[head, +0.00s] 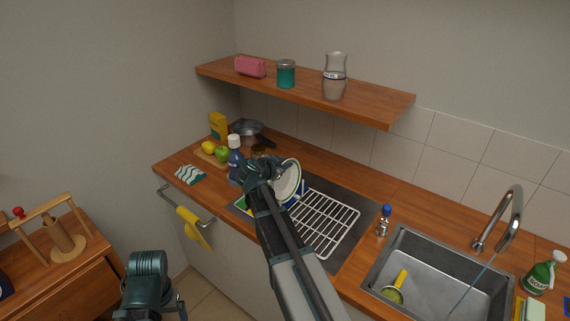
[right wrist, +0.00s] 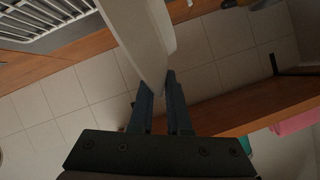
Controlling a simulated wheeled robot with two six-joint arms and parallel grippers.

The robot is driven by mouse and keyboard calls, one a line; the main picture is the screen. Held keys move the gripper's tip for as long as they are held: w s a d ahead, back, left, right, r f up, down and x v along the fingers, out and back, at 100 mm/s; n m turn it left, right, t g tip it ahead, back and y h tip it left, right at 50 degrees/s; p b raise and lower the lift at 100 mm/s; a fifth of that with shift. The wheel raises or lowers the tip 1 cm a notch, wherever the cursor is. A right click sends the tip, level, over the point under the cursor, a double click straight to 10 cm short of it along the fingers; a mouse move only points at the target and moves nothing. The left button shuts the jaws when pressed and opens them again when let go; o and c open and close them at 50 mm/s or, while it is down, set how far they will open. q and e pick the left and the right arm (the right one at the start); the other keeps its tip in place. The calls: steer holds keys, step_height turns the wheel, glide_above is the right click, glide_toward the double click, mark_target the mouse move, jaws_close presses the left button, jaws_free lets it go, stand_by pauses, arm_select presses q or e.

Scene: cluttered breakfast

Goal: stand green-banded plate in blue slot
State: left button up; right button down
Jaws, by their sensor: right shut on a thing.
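The green-banded plate (head: 289,181) is pale with a green ring near its rim, and is tilted up on edge above the left part of the dish rack (head: 325,225). My right gripper (head: 274,172) is shut on it; in the right wrist view the plate (right wrist: 146,38) stands edge-on between the two fingers (right wrist: 158,90). Blue parts of the rack, the blue slot (head: 302,187), show just right of the plate. My arm and the plate hide much of the slot, and I cannot tell whether they touch. My left gripper (head: 178,303) is low at the left, its jaws unclear.
Behind are a pan (head: 247,131), a green apple (head: 222,153) and a yellow box (head: 219,126). A shelf (head: 310,90) overhangs the counter.

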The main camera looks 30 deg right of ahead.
steer(key=shift+f+b, duration=0.95)
steer(key=shift+f, duration=0.05)
stand_by(0.3)
steer(key=shift+c, duration=1.1)
jaws_free()
steer(key=shift+a+r, duration=0.1)
steer(key=p+v, duration=0.6)
steer(key=v, duration=0.7)
steer(key=shift+s+a+r, duration=0.15)
steer(key=shift+s+a, duration=0.1)
stand_by(0.4)
